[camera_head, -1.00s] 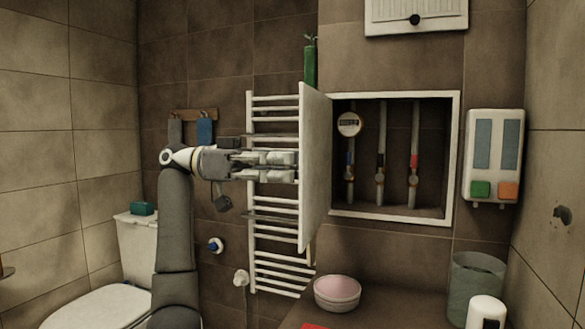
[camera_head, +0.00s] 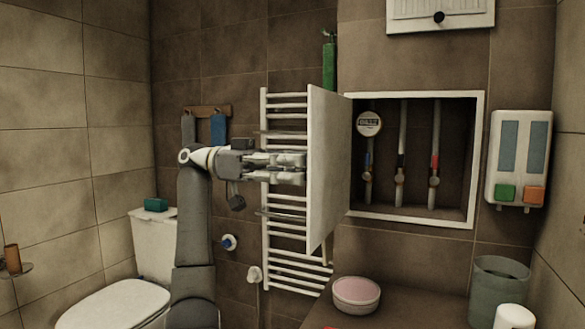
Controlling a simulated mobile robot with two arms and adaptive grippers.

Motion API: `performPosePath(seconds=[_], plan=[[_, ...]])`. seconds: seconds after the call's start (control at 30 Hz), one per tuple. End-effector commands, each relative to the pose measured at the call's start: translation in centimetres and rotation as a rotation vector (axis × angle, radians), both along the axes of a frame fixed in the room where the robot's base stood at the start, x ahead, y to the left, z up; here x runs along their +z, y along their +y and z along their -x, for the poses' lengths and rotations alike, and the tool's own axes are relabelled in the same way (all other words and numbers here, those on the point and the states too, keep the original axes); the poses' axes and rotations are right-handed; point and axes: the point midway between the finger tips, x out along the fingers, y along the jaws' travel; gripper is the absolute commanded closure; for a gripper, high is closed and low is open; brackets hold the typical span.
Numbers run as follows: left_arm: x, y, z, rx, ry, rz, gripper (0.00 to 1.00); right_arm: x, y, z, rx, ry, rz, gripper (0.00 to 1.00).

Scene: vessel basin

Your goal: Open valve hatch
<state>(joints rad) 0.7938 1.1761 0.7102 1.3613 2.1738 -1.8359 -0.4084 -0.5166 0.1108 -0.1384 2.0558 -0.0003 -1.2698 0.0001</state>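The valve hatch door (camera_head: 328,165) is a pale panel that stands swung open to the left, nearly edge-on to me. The recess (camera_head: 412,211) behind it, with a white frame, is exposed and shows a round meter (camera_head: 369,124) and several vertical pipes with blue, orange and red valve parts. My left gripper (camera_head: 303,168) is on the left side of the door, its fingers pointing right with tips close to the panel's outer face. I cannot tell whether they touch it. The finger gap is not clear from this angle. My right gripper is not in view.
A white towel radiator (camera_head: 287,263) is on the wall behind the gripper and door. A pink bowl (camera_head: 356,294) and a grey bin (camera_head: 498,290) are below right. A soap dispenser (camera_head: 518,158) hangs right of the recess. A toilet (camera_head: 116,303) is at lower left.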

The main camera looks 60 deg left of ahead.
Motion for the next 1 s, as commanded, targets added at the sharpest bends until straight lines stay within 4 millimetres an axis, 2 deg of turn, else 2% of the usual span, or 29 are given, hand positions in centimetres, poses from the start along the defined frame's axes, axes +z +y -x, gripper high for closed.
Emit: performPosePath(seconds=[0.03, 0.17, 0.53, 1.0], plan=[[0.2, 0.1, 0.0, 0.003, -0.004, 0.004, 0.7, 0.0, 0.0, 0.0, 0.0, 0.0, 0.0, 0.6], [0.1, 0.0, 0.0, 0.002, -0.002, 0.003, 0.55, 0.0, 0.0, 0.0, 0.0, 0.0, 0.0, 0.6], [0.0, 0.3, 0.2, 0.001, -0.001, 0.001, 0.55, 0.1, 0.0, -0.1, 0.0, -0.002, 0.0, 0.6], [0.0, 5.4, 3.8, 0.001, 0.0, 0.002, 0.55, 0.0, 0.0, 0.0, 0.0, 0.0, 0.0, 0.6]])
